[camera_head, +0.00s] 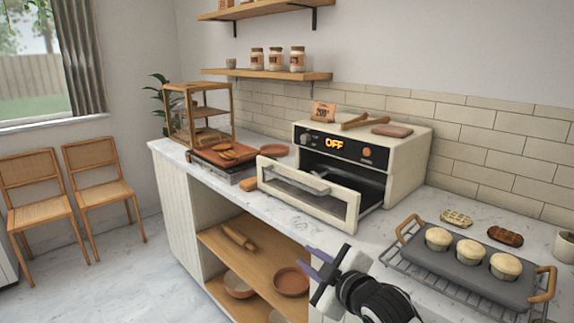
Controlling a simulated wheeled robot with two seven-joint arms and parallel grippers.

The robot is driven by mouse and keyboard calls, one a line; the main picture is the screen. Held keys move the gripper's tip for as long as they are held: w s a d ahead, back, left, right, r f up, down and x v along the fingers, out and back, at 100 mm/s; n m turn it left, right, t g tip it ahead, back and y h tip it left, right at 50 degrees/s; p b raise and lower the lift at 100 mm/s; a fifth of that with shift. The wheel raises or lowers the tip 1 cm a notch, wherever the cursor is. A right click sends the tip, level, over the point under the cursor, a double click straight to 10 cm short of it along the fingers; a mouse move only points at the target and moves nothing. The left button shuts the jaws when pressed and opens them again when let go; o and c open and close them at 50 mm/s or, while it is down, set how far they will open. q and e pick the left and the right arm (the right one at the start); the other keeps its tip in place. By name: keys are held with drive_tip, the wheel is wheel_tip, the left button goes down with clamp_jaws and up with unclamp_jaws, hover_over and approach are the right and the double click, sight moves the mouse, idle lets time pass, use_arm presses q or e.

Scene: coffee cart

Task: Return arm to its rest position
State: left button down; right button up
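My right gripper (311,260) is in the lower middle, in front of the counter's front edge and below the open oven door. Its two purple fingers point left and stand apart, with nothing visible between them. My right arm (380,300) comes in from the bottom edge. My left gripper is not in view. The cream oven (408,160) stands on the counter with its door (318,208) lowered open, and its display reads OFF.
A muffin tray (455,267) with three muffins sits on a wire rack at the right. The marble counter (290,215) runs along the wall. Open shelves below hold a rolling pin (238,237) and bowls (291,281). Two chairs (97,178) stand left; the floor between is clear.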

drive_tip(key=s+d+f+m+g+h, duration=0.1)
drive_tip(key=s+d+f+m, duration=0.15)
drive_tip(key=s+f, duration=0.55)
drive_tip(key=s+d+f+m+g, duration=0.1)
drive_tip(key=s+f+m, duration=0.2)
drive_tip(key=s+f, duration=0.5)
drive_tip(key=s+d+f+m+g+h, duration=0.1)
drive_tip(key=s+d+f+m, duration=0.2)
drive_tip(key=s+f, duration=0.4)
drive_tip(key=s+d+f+m+g+h, duration=0.1)
drive_tip(key=s+d+f+m, duration=0.2)
drive_tip(key=s, duration=1.1)
wheel_tip(320, 180, down, 5)
drive_tip(key=shift+s+d+r+m+g+h, duration=0.1)
drive_tip(key=shift+s+d+m+g+h, duration=0.25)
drive_tip(key=shift+d, duration=0.7)
drive_tip(key=shift+w, duration=0.1)
